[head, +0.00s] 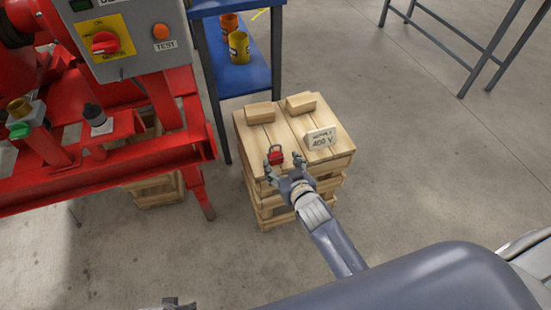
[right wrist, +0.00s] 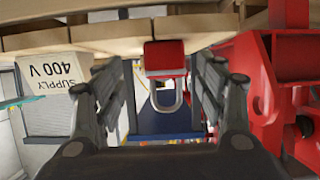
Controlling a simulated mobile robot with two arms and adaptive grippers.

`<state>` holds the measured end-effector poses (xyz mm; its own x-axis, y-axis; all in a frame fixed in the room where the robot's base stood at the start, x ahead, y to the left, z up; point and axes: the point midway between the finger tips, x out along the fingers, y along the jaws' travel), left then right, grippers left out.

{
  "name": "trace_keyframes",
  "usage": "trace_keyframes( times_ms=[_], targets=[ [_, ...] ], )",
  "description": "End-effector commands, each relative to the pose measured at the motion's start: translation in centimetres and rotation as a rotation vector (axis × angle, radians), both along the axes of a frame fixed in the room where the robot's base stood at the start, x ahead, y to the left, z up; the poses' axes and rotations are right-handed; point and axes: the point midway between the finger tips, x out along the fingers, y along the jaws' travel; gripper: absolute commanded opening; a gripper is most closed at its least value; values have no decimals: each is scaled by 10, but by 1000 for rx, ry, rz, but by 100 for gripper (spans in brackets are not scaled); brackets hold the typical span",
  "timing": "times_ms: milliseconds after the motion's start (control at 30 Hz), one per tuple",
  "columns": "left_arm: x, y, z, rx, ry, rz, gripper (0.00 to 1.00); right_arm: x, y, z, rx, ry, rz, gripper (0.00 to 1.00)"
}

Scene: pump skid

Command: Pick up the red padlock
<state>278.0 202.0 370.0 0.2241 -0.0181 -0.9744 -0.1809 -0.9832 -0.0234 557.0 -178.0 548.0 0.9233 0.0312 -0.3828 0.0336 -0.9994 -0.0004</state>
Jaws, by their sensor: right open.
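The red padlock (head: 275,153) stands upright near the front edge of a stack of wooden crates (head: 254,137), its shackle on top. My right gripper (head: 286,167) is open at that edge, its fingers pointing towards the padlock. In the right wrist view, which is upside down, the red padlock (right wrist: 165,57) shows between the two spread fingers, with clear gaps on both sides. A small dark piece at the bottom edge of the head view may be my left gripper (head: 180,304); its fingers cannot be made out.
A "400 V" supply sign (head: 321,138) stands right of the padlock. Two wooden blocks (head: 260,113) (head: 300,103) lie further back on the crate top. A red skid frame (head: 194,177) with a control box (head: 131,37) stands left.

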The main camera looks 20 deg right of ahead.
Motion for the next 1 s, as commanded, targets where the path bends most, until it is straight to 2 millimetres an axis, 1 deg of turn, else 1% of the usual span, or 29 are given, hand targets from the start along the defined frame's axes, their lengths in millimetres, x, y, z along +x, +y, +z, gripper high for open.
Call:
trace_keyframes(
  times_ms=[167, 300, 433, 600, 800, 967, 1000],
  targets=[
    [4, 0, 11, -1, -8, 1, 33, 15, 3, -3, -1, -2, 0, 65],
    [9, -1, 28, -1, -19, 3, 33, 34, 8, -7, -1, -3, 2, 65],
    [10, -1, 42, -1, -24, 4, 33, 46, 8, -12, -1, -1, 1, 65],
    [11, 0, 50, -2, -26, 5, 33, 51, 8, -14, -1, 0, 1, 65],
    [11, -1, 51, -2, -26, 5, 33, 51, 8, -14, -1, 0, 1, 65],
    [11, -1, 51, -2, -26, 5, 33, 51, 8, -14, -1, 0, 1, 29],
    [11, -1, 51, -2, -26, 5, 33, 51, 8, -14, 0, 0, 1, 20]
  ],
)
